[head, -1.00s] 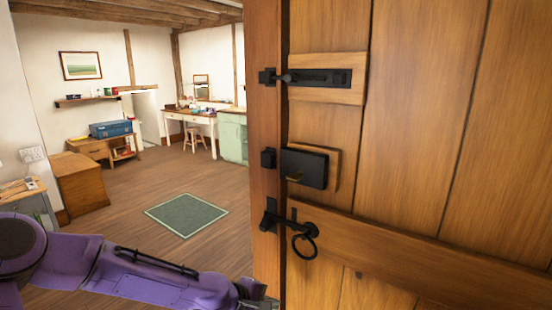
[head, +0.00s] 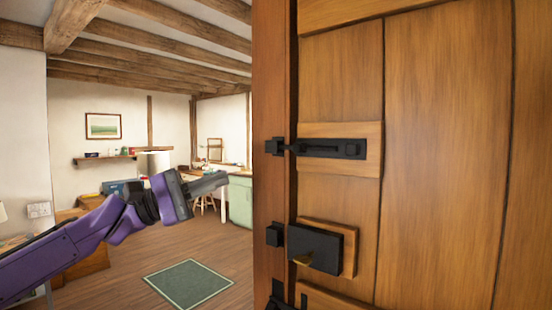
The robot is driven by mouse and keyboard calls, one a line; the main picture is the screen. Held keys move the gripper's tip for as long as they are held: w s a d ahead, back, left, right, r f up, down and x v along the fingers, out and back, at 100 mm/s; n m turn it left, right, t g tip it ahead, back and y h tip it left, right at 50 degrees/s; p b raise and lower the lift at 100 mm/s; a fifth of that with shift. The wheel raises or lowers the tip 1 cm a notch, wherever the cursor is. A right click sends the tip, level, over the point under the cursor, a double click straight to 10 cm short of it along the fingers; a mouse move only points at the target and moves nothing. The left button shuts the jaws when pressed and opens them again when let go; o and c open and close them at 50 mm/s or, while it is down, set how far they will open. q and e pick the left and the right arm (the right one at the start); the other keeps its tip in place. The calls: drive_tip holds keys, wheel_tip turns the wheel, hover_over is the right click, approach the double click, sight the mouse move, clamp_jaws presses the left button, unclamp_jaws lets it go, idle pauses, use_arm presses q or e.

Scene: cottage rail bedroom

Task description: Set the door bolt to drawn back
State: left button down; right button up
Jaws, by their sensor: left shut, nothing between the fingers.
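The black door bolt (head: 332,148) is mounted on a wooden block high on the plank door (head: 440,160). Its small knob sits at the left end of the slotted plate, and the bar appears to reach across the gap to the black keeper (head: 274,147) on the door post. My left gripper (head: 221,180) is shut and empty, pointing right, left of the post and slightly below bolt height in the picture. It is apart from the bolt. My right gripper is out of view.
Below the bolt are a black lock box (head: 314,248) with a brass-coloured part and its keeper on the post (head: 270,90). A latch is partly cut off at the bottom. Behind my left arm lie open floor, a green rug (head: 188,284) and a desk.

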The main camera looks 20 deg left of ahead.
sight(299, 148)
use_arm(q)
drive_tip(key=s+d+p+x, duration=0.1)
drive_tip(key=s+p+x, duration=0.1)
drive_tip(key=x, duration=1)
drive_tip(key=shift+d+r+p, duration=0.35)
drive_tip(key=shift+r+p, duration=0.15)
drive_tip(key=shift+p, duration=0.35)
drive_tip(key=d+b, duration=0.1)
drive_tip(key=s+d+b, duration=0.1)
drive_tip(key=d, duration=0.1)
drive_tip(key=s+d+b, duration=0.1)
drive_tip(key=b, duration=0.1)
drive_tip(key=shift+d, duration=0.3)
